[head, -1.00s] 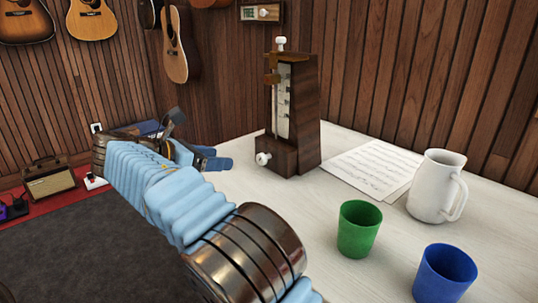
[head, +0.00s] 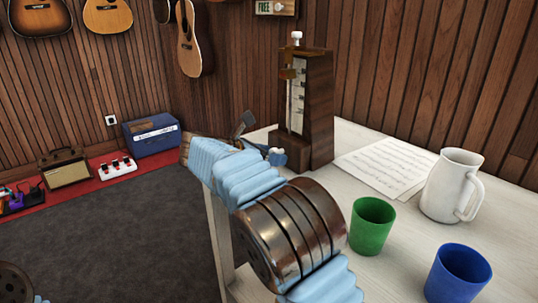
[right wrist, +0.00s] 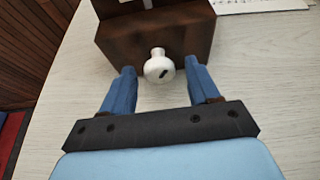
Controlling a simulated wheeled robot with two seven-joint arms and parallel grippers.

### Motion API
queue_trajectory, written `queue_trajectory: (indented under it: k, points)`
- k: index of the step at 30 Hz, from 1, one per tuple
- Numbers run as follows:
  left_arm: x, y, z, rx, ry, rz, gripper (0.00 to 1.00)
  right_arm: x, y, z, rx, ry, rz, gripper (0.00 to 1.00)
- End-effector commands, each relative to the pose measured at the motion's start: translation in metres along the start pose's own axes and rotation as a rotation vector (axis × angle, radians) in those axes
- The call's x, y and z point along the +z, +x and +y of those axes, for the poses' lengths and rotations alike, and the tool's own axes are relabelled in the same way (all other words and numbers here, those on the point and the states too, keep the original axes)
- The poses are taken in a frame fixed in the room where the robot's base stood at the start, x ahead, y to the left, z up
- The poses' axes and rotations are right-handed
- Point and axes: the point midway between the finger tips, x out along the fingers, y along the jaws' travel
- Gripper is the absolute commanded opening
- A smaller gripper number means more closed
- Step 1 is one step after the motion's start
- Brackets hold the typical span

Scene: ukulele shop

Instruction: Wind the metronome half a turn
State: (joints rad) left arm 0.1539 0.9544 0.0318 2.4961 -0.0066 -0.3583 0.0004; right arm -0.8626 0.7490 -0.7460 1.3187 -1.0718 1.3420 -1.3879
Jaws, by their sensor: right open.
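The dark wooden metronome (head: 318,110) stands upright on the pale table, with a white knob on top of its rod. Its white winding key (right wrist: 159,67) sticks out low on the front face and shows in the right wrist view. My right gripper (right wrist: 160,75) is open, with one blue finger on each side of the key and a gap on both sides. In the head view my right gripper (head: 268,150) is at the metronome's lower front, and my arm hides part of the base. My left gripper is not in view.
Sheet music (head: 385,165) lies right of the metronome. A white mug (head: 450,187), a green cup (head: 371,225) and a blue cup (head: 457,275) stand nearer on the table (head: 405,240). A blue amplifier (head: 152,135) stands on the floor at left.

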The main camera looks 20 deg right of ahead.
Motion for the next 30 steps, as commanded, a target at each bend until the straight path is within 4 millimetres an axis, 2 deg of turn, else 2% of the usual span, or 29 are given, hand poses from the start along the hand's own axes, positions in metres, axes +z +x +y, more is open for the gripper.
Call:
queue_trajectory:
  k: [2,12,13,23,30]
  points:
    - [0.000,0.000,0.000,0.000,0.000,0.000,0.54,0.000,0.000,0.000,0.000,0.000,0.000,0.60]
    - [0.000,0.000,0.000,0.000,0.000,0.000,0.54,0.000,0.000,0.000,0.000,0.000,0.000,0.08]
    - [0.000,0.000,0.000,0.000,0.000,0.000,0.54,0.000,0.000,0.000,-0.001,0.000,0.000,0.06]
    - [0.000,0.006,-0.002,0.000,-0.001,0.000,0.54,-0.002,0.000,-0.001,0.023,0.058,0.002,0.05]
    - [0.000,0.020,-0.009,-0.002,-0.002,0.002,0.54,-0.004,0.001,-0.002,0.085,0.204,0.001,0.05]
